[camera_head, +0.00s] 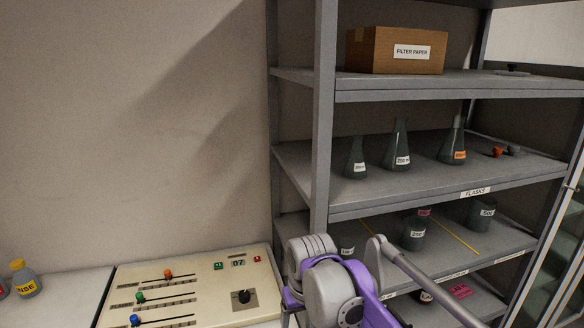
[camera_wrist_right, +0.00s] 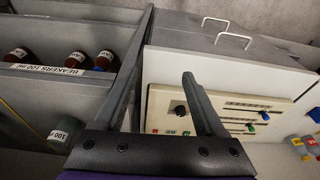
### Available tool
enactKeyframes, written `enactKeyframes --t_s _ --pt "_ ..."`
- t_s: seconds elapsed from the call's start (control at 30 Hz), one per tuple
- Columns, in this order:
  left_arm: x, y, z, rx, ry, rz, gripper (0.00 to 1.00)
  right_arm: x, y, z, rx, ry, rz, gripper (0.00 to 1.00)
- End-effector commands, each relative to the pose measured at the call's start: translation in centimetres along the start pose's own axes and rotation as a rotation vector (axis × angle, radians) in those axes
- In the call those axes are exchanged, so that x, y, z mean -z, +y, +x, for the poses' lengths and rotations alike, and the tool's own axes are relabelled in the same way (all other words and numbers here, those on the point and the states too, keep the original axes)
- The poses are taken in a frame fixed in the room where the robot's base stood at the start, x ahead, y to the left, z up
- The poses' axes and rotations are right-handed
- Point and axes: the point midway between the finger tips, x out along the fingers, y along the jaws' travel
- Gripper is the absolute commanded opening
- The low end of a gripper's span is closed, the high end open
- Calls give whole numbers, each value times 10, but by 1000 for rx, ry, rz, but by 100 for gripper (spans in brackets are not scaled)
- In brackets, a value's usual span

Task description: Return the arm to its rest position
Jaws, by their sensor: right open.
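My purple-and-grey arm (camera_head: 335,290) comes up from the bottom of the head view, in front of the lower shelves. Its gripper does not show there. In the right wrist view my right gripper (camera_wrist_right: 165,80) is open, with nothing seen between its dark fingers. It points toward the gap between a grey shelf unit and a white-fronted unit with a control panel (camera_wrist_right: 235,110). The left finger is hard to separate from the dark shelf post behind it. My left gripper is in neither view.
A grey shelf rack (camera_head: 400,95) holds a filter paper box (camera_head: 395,50), several flasks and beakers. A cream control console (camera_head: 205,290) with sliders and a knob is left of my arm. A yellow-capped bottle (camera_head: 25,280) stands at far left. The wall above the console is clear.

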Motion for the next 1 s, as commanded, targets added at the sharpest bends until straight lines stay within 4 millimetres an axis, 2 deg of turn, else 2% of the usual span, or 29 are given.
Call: enactKeyframes --t_s 0.03,0.2,0.4,0.5,0.6,0.7,1.0 --pt "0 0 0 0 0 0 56 -22 15 -1 -7 21 30 72" --pt "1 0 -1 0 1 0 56 -95 49 6 -30 99 117 72" --pt "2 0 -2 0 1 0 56 -185 73 31 -64 191 214 72" --pt "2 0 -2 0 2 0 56 -223 79 48 -82 229 253 72" --pt "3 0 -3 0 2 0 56 -250 82 61 -96 258 281 72" --pt "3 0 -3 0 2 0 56 -265 83 70 -104 275 297 72" --pt "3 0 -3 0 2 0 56 -271 84 74 -107 281 303 72"
